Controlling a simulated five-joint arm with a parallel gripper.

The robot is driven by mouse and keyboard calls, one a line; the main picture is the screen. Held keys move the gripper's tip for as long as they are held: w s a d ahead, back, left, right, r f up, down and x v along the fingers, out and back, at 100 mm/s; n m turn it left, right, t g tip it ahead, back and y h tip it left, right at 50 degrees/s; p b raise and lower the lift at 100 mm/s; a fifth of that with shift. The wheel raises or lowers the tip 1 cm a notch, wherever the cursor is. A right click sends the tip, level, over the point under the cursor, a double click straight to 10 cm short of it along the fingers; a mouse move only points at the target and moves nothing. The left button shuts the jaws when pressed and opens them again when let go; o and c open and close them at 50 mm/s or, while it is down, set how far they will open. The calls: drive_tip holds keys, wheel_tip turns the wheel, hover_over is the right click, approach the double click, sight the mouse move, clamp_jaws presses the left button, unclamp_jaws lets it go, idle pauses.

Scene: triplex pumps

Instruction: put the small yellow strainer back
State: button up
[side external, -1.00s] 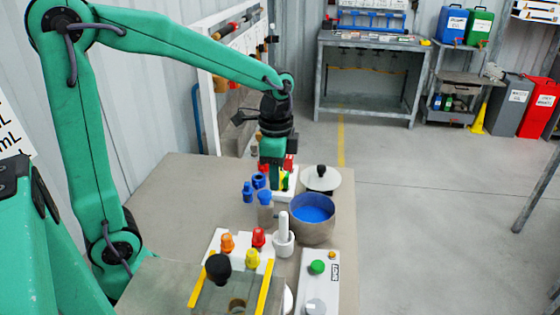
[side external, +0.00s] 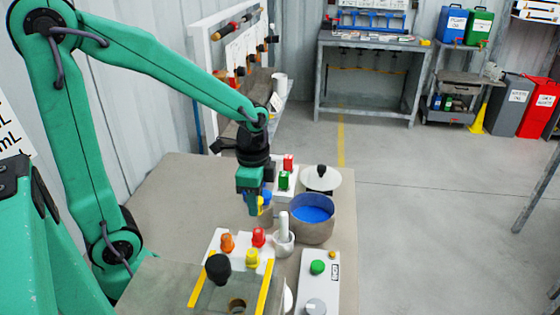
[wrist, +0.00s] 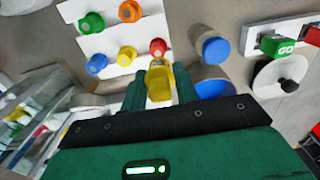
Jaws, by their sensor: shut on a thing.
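My gripper (side external: 255,205) points down over the table, left of the blue-filled bowl (side external: 312,218). It is shut on a small yellow piece (side external: 262,207), taken to be the yellow strainer, which shows between the fingers in the wrist view (wrist: 159,82). Much of it is hidden by the fingers.
A near white board carries an orange (side external: 227,242), a red (side external: 258,237) and a yellow cap (side external: 252,257). A blue-topped cup (wrist: 215,50), white lid (side external: 320,178) and button box (side external: 318,285) are nearby. Left table is clear.

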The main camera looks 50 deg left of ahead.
drive_tip(key=shift+f, duration=0.2)
drive_tip(key=a+f, duration=0.2)
drive_tip(key=a, duration=0.2)
drive_tip(key=w+a+f, duration=0.1)
drive_tip(key=a+f, duration=0.1)
drive_tip(key=a, duration=0.1)
drive_tip(key=w+a+f, duration=0.1)
drive_tip(key=a+f, duration=0.2)
drive_tip(key=a, duration=0.1)
drive_tip(key=shift+a, duration=0.3)
drive_tip(key=shift+f, duration=1.95)
drive_tip(key=shift+c, duration=0.5)
drive_tip(key=o, duration=1)
drive_tip(key=shift+f, duration=0.1)
drive_tip(key=shift+o, duration=0.2)
wheel_tip(320, 180, up, 12)
drive_tip(key=shift+d, duration=0.1)
